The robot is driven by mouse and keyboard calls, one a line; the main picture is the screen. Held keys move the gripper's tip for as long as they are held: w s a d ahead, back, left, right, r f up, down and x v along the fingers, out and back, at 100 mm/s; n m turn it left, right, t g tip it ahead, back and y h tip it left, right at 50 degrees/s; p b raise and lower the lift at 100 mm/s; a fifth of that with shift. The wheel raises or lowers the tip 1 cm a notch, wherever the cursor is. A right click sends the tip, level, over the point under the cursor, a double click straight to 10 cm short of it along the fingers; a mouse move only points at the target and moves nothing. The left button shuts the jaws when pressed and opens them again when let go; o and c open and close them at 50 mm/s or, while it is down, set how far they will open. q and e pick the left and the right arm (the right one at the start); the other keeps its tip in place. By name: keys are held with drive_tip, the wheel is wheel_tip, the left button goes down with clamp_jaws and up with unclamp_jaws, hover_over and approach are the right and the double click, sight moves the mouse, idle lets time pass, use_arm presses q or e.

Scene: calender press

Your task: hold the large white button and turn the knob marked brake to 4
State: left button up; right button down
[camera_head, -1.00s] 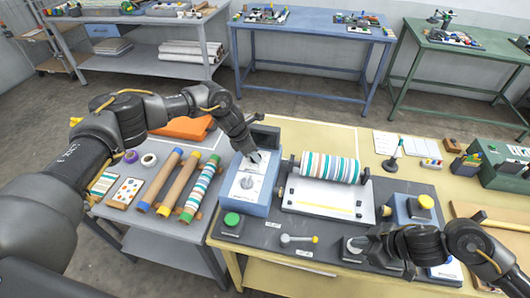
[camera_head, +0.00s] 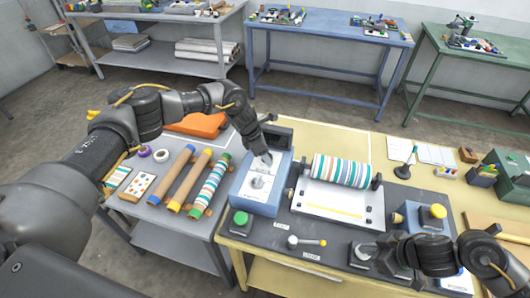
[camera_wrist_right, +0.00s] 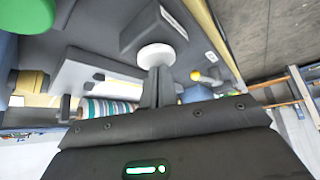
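The large white button (camera_wrist_right: 156,54) sits on a small grey box in the right wrist view. My right gripper's fingers (camera_wrist_right: 158,88) are together, and their tips are at the button, seemingly against it. In the head view my right gripper (camera_head: 372,249) is at this button at the front right, largely covering it. A blue box (camera_head: 242,195) has a pale top plate with a grey knob (camera_head: 258,182). My left gripper (camera_head: 265,160) points down just behind the knob; its finger opening is unclear. I cannot read the knob's marking or setting.
A striped roller (camera_head: 341,171) stands over a white plate right of the blue box. Rolls lie at left.

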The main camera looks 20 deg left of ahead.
use_arm(q)
drive_tip(key=shift+r, duration=0.1)
use_arm(e)
drive_tip(key=shift+s+d+f, duration=0.1)
drive_tip(key=shift+s+f, duration=0.15)
drive_tip(key=shift+f, duration=0.05)
use_arm(q)
drive_tip(key=v, duration=1.2)
drive_tip(key=shift+r, duration=0.1)
use_arm(e)
drive_tip(key=shift+r, duration=0.15)
drive_tip(key=shift+w+r+p, duration=0.15)
drive_tip(key=shift+r+p, duration=0.7)
drive_tip(key=shift+p, duration=0.25)
wheel_tip(320, 180, up, 4)
drive_tip(key=p, duration=0.4)
drive_tip(key=shift+w, duration=0.1)
use_arm(q)
wheel_tip(320, 180, up, 8)
drive_tip(key=p, duration=0.2)
use_arm(e)
wheel_tip(320, 180, up, 2)
drive_tip(key=shift+r, duration=0.1)
